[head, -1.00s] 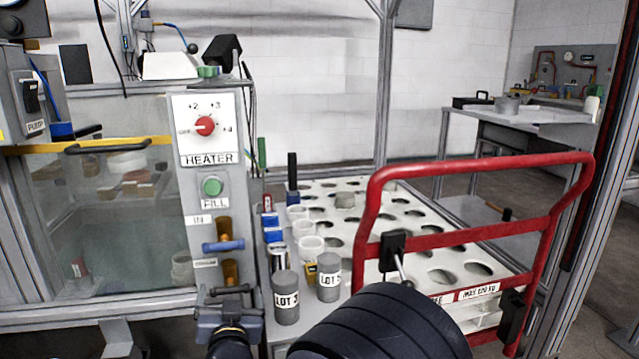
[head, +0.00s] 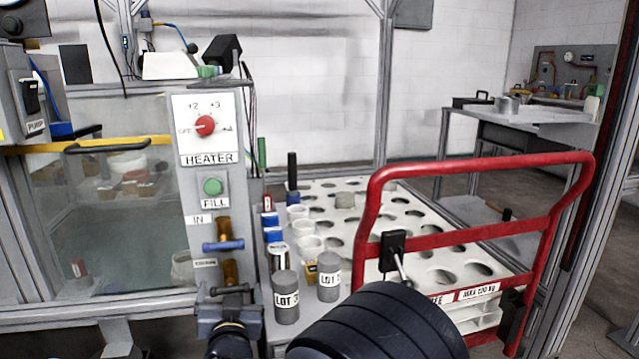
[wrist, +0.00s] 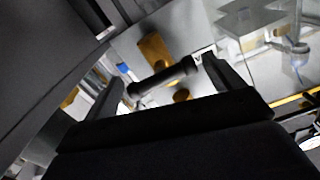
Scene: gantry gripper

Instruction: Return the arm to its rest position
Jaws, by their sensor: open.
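My gripper (wrist: 163,70) shows in the wrist view with its two dark fingers spread apart. A black bar-shaped handle (wrist: 165,78) lies across the space between the fingertips. I cannot tell whether the fingers touch it. A brass-coloured fitting (wrist: 155,48) is just beyond the bar. In the head view, a thick dark ribbed link of my arm (head: 380,325) fills the bottom middle. The gripper's fingers cannot be made out there. A black bar handle (head: 232,290) sits below the brass fittings on the heater panel.
The heater panel (head: 207,130) and glass tank (head: 100,230) stand at left. Grey LOT canisters (head: 286,297) and white cups stand beside the arm. A cart with a holed white top (head: 395,215) and red rail (head: 470,168) is at right.

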